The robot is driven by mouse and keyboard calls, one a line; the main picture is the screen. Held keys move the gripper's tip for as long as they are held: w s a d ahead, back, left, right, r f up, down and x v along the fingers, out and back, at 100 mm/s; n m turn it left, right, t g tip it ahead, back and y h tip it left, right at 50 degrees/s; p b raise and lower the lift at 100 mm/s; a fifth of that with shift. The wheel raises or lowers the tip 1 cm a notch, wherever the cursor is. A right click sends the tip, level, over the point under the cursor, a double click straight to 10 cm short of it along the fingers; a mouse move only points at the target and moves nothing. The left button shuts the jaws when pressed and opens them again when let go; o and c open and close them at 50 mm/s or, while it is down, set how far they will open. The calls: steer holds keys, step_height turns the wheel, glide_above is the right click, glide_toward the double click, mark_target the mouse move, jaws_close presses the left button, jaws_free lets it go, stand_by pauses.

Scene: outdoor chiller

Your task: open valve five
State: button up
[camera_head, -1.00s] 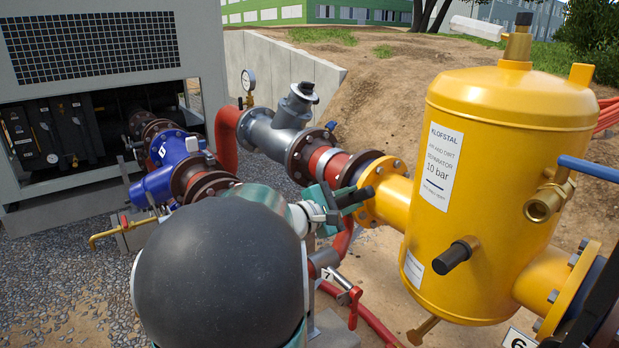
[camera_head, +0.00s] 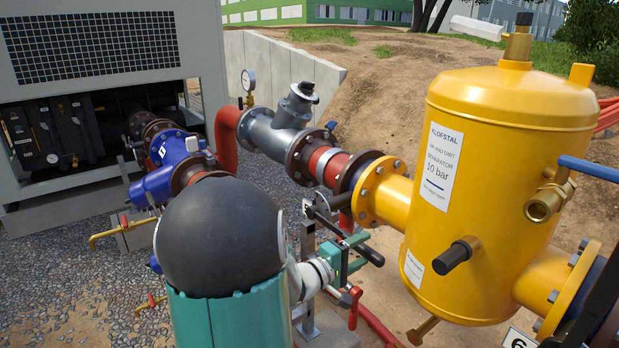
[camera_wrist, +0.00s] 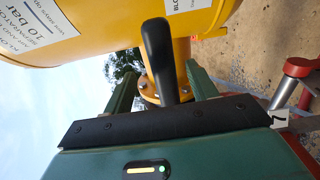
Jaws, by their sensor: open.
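A lever with a black grip (camera_head: 368,253) and a grey arm sits left of the yellow separator, below its flange. It points to the lower right. A small white tag (camera_head: 307,207) is at its pivot end; I cannot read a five on it. My green gripper (camera_head: 352,254) is at the lever's grip. In the wrist view, the black grip (camera_wrist: 160,55) stands between the two spread fingers of my gripper (camera_wrist: 160,75). Clear gaps show on both sides of it. The valve body is mostly hidden behind my arm.
The yellow separator (camera_head: 490,190) stands close on the right. A red-handled valve (camera_head: 351,298) is just below my gripper; a tag reading 7 (camera_wrist: 280,118) shows in the wrist view. A pipe with a gauge (camera_head: 248,81) runs behind. Open gravel (camera_head: 75,270) lies left.

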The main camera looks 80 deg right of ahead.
steer(key=shift+o, duration=1.1)
steer(key=v, duration=0.7)
steer(key=v, duration=1.3)
steer(key=shift+w+a, duration=0.25)
steer(key=shift+w, duration=0.05)
